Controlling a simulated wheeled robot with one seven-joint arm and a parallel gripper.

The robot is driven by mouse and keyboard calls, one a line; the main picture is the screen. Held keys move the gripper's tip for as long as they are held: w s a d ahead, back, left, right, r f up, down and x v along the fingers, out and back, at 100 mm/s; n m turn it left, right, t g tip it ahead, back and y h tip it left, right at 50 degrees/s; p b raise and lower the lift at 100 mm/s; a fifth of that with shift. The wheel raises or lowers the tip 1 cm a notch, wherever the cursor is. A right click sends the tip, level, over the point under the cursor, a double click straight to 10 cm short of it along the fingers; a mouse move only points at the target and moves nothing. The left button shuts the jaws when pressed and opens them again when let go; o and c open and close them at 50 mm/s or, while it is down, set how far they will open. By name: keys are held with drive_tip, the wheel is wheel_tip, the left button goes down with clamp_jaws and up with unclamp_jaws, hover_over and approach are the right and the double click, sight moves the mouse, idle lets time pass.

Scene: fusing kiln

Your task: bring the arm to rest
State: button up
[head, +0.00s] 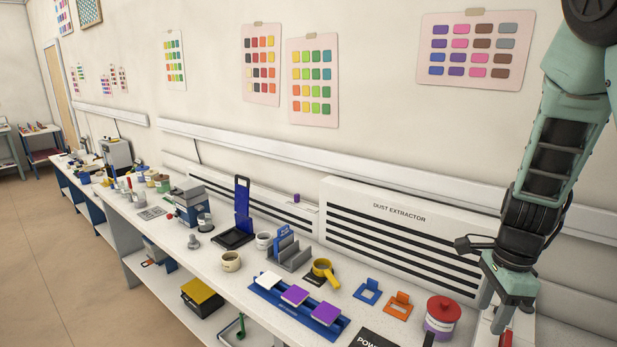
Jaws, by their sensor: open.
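My gripper (493,299) is at the right of the head view, at the end of my green and black arm, pointing down. Its fingers are apart and nothing shows between them. It hangs over the right end of the white bench (218,285), just right of a purple jar with a red lid (441,316). Whether its fingertips touch anything below is hard to tell.
A blue rack (267,296) with white and purple tiles lies near the bench's front edge. The dust extractor (400,215) is behind. Floor (60,255) at left is clear.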

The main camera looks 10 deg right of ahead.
drive_tip(key=a+f+n+y+b, duration=0.1)
drive_tip(key=a+f+n+b, duration=0.35)
drive_tip(key=a+n, duration=0.65)
drive_tip(key=s+a+f+n+b, duration=0.1)
drive_tip(key=s+a+n+b, duration=0.3)
drive_tip(key=a+n, duration=0.5)
drive_tip(key=s+a+f+n+h+b, duration=0.1)
drive_tip(key=s+a+f+n+b, duration=0.1)
drive_tip(key=s+a+n+b, duration=0.3)
drive_tip(key=s+a+n, duration=0.3)
drive_tip(key=s+n, duration=0.1)
drive_tip(key=shift+s+a+n, duration=0.15)
drive_tip(key=shift+a+n, duration=0.2)
drive_tip(key=shift+n, duration=0.05)
